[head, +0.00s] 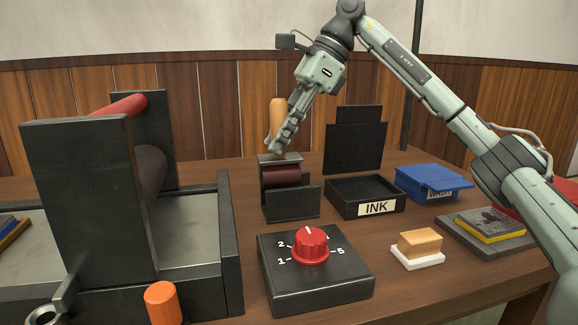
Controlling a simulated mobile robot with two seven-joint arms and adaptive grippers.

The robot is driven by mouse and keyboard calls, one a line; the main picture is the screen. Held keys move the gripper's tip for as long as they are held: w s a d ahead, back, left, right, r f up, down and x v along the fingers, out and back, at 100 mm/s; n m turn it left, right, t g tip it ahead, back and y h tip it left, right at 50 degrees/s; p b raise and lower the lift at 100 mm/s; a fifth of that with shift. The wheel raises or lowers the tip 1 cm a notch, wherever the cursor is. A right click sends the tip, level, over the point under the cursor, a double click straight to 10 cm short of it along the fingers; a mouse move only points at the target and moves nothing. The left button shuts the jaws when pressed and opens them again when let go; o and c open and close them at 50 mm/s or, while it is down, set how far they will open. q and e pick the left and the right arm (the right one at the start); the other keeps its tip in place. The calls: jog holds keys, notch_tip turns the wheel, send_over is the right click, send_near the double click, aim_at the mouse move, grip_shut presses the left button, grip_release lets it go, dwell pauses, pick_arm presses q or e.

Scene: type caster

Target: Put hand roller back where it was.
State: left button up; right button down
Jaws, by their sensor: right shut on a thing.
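The hand roller has a tan wooden handle (277,117) pointing up and a dark red cylinder (281,177) below. It is upright at the black stand (293,204) in the middle of the table. The cylinder sits behind the stand's front wall, its lower part hidden; I cannot tell whether it rests on the stand or hangs just above. My right gripper (278,148) reaches down from the upper right and is shut on the hand roller near the base of its handle. My left gripper is out of view.
A black ink tray (338,208) with a raised lid stands right of the stand. A dial box (315,275) is in front. A large press (75,200) fills the left. A blue box (432,185), a tan block (419,242) and a yellow-edged plate (490,225) lie right.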

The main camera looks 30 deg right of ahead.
aim_at(292, 156)
jog(key=shift+s+d+f, duration=0.25)
jog(key=shift+d+f, duration=0.25)
jog(key=shift+d, duration=0.3)
notch_tip(292, 156, down, 4)
jog(key=shift+r, duration=0.1)
pick_arm(q)
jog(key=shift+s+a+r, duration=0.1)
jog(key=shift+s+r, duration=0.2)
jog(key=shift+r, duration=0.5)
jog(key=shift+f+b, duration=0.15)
jog(key=shift+b, duration=0.15)
pick_arm(e)
jog(key=c, duration=1.3)
grip_release()
jog(key=shift+f, duration=0.2)
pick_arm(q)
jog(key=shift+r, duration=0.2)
